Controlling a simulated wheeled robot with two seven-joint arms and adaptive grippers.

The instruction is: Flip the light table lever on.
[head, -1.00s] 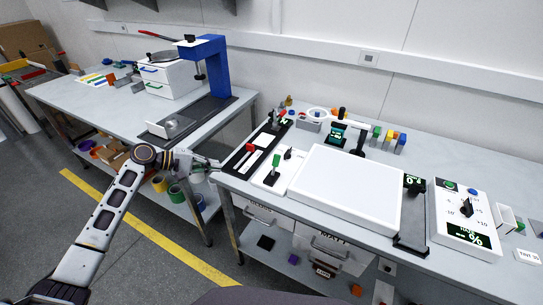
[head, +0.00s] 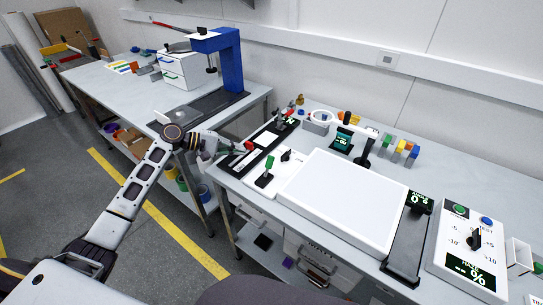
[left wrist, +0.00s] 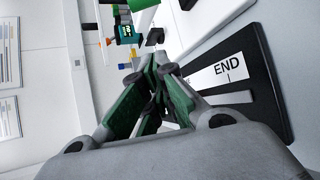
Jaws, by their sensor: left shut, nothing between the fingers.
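The light table (head: 345,200) is a white slab on the grey bench. On the white plate at its left end stands a lever with a green handle (head: 267,172), tilted up; a small black knob (head: 286,155) is beside it. I cannot tell which of them works the light. My left gripper (head: 238,147) is shut and empty, left of the green handle and apart from it, by a black panel with a red-marked slider (head: 249,145). In the left wrist view its green-padded fingers (left wrist: 158,62) are together. My right gripper is not in view.
The black panel (left wrist: 270,85) marked END is close beside the left fingers. A dial box (head: 470,240) is at the right. The bench behind the blocks is mostly clear.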

